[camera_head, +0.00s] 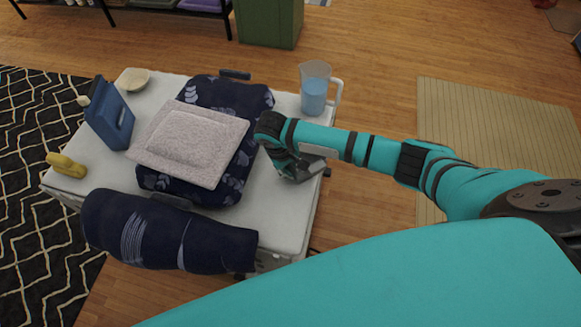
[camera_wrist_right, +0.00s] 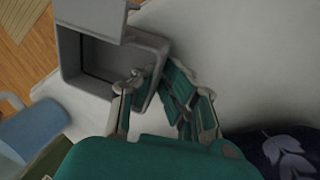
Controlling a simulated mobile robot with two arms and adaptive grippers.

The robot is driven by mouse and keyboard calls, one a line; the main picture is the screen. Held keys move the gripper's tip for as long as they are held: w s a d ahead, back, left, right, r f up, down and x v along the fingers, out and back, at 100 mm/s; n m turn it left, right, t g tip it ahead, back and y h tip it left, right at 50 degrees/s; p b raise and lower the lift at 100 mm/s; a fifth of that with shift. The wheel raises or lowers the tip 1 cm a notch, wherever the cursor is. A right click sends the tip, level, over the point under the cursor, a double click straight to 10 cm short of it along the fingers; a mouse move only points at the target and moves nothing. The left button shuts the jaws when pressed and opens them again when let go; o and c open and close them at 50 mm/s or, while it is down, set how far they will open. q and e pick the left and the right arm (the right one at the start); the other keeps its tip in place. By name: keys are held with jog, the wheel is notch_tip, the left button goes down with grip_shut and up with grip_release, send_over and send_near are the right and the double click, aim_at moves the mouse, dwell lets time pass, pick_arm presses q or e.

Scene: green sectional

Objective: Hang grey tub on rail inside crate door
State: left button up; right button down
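The grey tub (camera_wrist_right: 84,60) is a small open box in the right wrist view, with a flat grey panel (camera_wrist_right: 92,16) at its upper side. In the head view only a little of the tub (camera_head: 312,165) shows beside my right gripper (camera_head: 284,168), at the right edge of the white top. In the wrist view the right fingers (camera_wrist_right: 155,72) straddle the tub's near side wall, one inside and one outside. I cannot tell whether they press on it. My left gripper is out of view. I cannot make out the crate door or rail.
The white top (camera_head: 285,215) also holds a jug of blue liquid (camera_head: 314,95), a dark blue patterned cushion (camera_head: 225,95) under a pale pad (camera_head: 190,143), a blue block (camera_head: 110,115), a bowl (camera_head: 132,80) and a yellow object (camera_head: 66,164). A dark blue roll (camera_head: 165,232) lies at the front.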

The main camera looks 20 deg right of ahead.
jog(key=c, duration=1.5)
grip_release()
jog(key=v, duration=1.2)
jog(key=shift+p, duration=0.4)
